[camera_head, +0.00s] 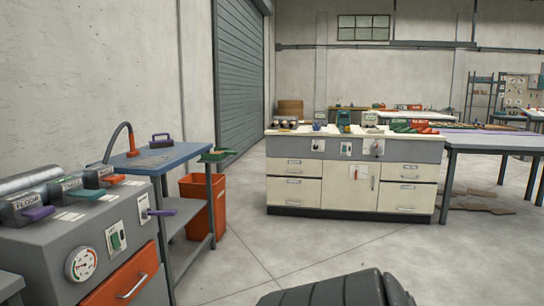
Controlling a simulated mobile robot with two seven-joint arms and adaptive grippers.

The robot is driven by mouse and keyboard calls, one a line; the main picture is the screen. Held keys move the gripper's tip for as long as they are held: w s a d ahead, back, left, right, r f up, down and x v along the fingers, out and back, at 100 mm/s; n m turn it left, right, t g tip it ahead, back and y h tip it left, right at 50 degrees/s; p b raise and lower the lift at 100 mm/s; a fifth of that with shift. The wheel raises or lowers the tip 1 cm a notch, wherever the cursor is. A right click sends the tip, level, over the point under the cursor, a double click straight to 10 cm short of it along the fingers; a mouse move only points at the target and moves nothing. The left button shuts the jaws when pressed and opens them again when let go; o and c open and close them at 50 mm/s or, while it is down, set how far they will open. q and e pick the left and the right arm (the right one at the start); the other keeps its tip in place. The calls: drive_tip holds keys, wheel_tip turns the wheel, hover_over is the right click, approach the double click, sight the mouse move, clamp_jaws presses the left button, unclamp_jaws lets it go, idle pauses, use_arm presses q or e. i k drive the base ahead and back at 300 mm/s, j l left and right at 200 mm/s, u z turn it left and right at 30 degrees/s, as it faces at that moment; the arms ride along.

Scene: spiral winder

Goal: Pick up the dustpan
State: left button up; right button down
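I cannot clearly make out a dustpan. A small green tray-like piece (215,155) sits at the right corner of the blue-topped table (180,153); it may be the dustpan, but it is too small to tell. A dark piece with a purple handle (161,140) stands on the same tabletop towards the back. Neither of my grippers is in view, and nothing in view is held.
A grey machine cabinet (120,235) with levers and a gauge stands at the left front. An orange bin (203,205) stands by the blue-topped table. A cream drawer counter (325,187) stands ahead, with a grey table (490,143) right of it. The middle floor is clear.

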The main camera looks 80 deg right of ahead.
sight(221, 154)
drive_tip(key=z, duration=2.15)
drive_tip(key=i+l+z, duration=0.4)
drive_tip(key=i, duration=0.55)
drive_tip(key=i+z, duration=0.4)
drive_tip(key=i, duration=0.55)
drive_tip(key=i+l+u, duration=0.1)
drive_tip(key=i+u, duration=0.2)
drive_tip(key=i, duration=0.15)
drive_tip(key=i+l+u, duration=0.3)
drive_tip(key=i, duration=0.15)
drive_tip(key=i+l+u, duration=0.25)
drive_tip(key=i, duration=0.2)
drive_tip(key=j, duration=0.1)
